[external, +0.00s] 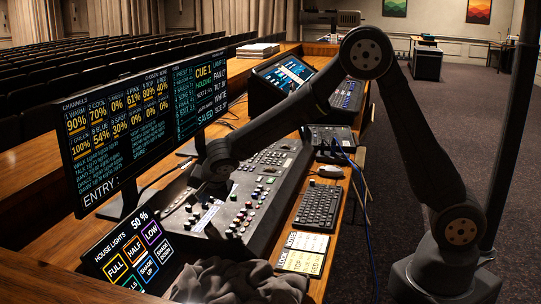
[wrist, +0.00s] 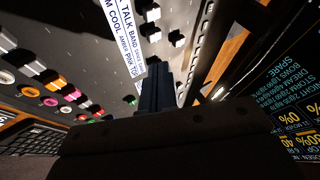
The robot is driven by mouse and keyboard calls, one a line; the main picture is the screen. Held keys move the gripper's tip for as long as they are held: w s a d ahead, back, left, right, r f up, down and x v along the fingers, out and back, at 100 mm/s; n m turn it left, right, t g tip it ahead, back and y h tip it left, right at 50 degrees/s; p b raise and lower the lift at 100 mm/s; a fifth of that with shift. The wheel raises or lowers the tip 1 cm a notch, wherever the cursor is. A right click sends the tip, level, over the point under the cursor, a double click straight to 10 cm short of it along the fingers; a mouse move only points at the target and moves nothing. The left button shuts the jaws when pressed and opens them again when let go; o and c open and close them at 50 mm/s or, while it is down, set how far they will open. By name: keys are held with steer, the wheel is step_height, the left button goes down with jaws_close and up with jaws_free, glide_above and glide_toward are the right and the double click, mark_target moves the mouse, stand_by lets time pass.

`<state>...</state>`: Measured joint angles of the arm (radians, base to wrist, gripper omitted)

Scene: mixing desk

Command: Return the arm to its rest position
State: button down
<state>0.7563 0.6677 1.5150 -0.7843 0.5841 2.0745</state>
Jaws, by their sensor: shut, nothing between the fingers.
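My arm reaches from its base at the right over the mixing desk (external: 262,185). Its end, my gripper (external: 207,192), points down over the left part of the desk, close to the knobs and faders. In the wrist view my gripper (wrist: 158,72) shows as dark fingers shut together with nothing between them. Below the fingertips is the panel with a white label strip (wrist: 122,30), white fader caps and coloured buttons (wrist: 50,88). I cannot tell from these views whether the fingertips touch the panel.
A large monitor (external: 150,115) stands close to my gripper's left. A house lights touchscreen (external: 130,255) and dark crumpled cloth (external: 240,282) lie in front. A keyboard (external: 318,206), mouse (external: 331,171), printed card (external: 303,252) and blue cable (external: 365,205) are to the right. Open air lies above the desk.

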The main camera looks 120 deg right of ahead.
steer(key=f, duration=0.2)
steer(key=s, duration=0.1)
steer(key=shift+s+d+f, duration=0.1)
steer(key=shift+d+f, duration=0.25)
steer(key=shift+f, duration=0.05)
steer(key=shift+s+f, duration=0.1)
steer(key=shift+f, duration=0.15)
steer(key=shift+s+a, duration=0.15)
steer(key=shift+r, duration=0.1)
